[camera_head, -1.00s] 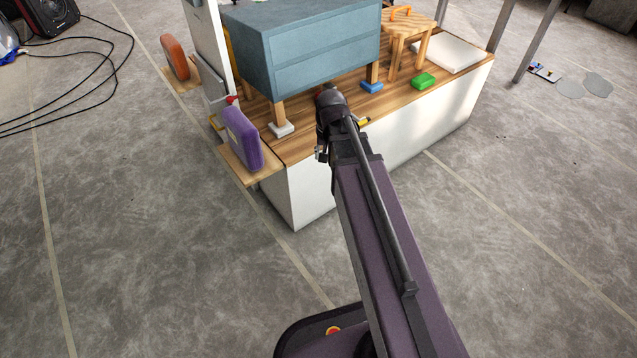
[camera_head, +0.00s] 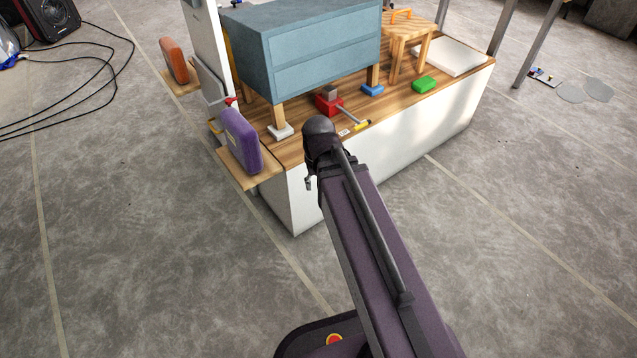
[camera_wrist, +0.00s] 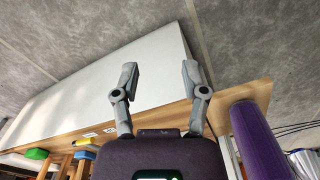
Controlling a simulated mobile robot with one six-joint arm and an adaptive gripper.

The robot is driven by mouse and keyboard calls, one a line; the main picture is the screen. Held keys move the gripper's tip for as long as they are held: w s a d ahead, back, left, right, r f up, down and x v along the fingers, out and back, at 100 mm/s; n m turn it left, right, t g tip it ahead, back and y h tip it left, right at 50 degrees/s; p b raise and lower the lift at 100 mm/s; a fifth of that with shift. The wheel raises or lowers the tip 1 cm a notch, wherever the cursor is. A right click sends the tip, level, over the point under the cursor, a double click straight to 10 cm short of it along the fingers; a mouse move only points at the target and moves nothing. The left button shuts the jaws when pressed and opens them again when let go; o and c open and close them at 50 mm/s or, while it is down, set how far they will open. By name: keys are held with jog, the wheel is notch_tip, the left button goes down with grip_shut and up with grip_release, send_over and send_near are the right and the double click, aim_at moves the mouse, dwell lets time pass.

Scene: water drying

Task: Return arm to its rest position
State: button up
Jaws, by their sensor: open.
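My gripper (camera_wrist: 160,88) shows in the wrist view with its two grey fingers spread apart and nothing between them. In the head view my arm reaches up from the bottom right, and its dark wrist end stands in front of the near edge of the wooden-topped white bench (camera_head: 400,150). The gripper's fingers are mostly hidden behind the arm there. In the wrist view the bench's white side (camera_wrist: 120,65) lies beyond the fingers.
On the bench are a blue-grey cabinet (camera_head: 315,55), red (camera_head: 328,104), blue (camera_head: 372,89) and green (camera_head: 424,82) blocks, a stool (camera_head: 408,35) and a white slab (camera_head: 450,55). A purple block (camera_head: 240,140) stands on the left side shelf.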

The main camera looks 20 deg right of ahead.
notch_tip(320, 180, up, 38)
jog(key=s+p, duration=0.1)
jog(key=p, duration=3.6)
jog(key=shift+s+a+f+n, duration=0.15)
jog(key=shift+a+f+n, duration=0.15)
jog(key=shift+n, duration=0.1)
